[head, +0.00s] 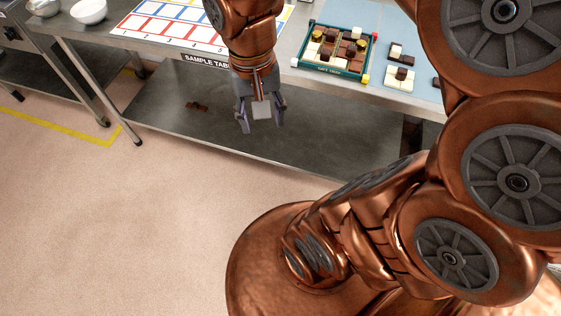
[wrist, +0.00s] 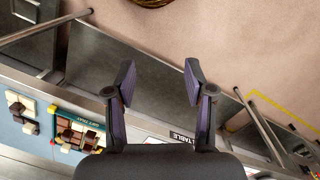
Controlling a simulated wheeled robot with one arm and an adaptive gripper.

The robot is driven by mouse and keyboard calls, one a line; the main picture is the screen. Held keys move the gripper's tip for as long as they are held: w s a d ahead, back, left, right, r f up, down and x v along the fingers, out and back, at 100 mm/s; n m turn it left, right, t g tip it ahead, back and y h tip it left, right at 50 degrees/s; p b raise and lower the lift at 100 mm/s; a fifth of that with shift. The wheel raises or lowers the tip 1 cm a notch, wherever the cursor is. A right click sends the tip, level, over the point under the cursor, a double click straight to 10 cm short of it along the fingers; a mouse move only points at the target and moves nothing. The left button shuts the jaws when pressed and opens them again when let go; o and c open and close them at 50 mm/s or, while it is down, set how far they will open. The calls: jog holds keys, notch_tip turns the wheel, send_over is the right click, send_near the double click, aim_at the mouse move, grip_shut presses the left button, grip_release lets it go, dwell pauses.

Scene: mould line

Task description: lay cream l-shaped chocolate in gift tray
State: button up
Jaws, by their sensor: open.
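The gift tray (head: 331,69) is a dark green frame on the table in the head view. It holds cream and brown chocolates, with bare-looking spots hard to make out at this size. Cream and dark pieces (head: 398,80) lie on the blue mat right of the tray, with another small cream and dark group (head: 396,51) behind them. I cannot tell which cream piece is L-shaped. My gripper (head: 262,122) is open and points down in front of the table edge, left of the tray. In the wrist view my gripper (wrist: 160,72) shows spread fingers with nothing between them; the tray (wrist: 58,128) is at lower left.
A sheet with red and blue squares (head: 190,25) lies on the table left of the tray. A white bowl (head: 88,11) stands at the far left. Open floor (head: 120,220) lies in front.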

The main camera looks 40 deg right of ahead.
jog(key=s+a+f+n, duration=0.2)
jog(key=s+f+n, duration=0.2)
jog(key=s, duration=0.4)
jog(key=shift+s+f+n+g, duration=0.2)
jog(key=shift+s+n+g, duration=0.1)
jog(key=shift+n+g, duration=0.15)
jog(key=shift+a, duration=0.1)
jog(key=shift+r, duration=0.15)
dwell(0.3)
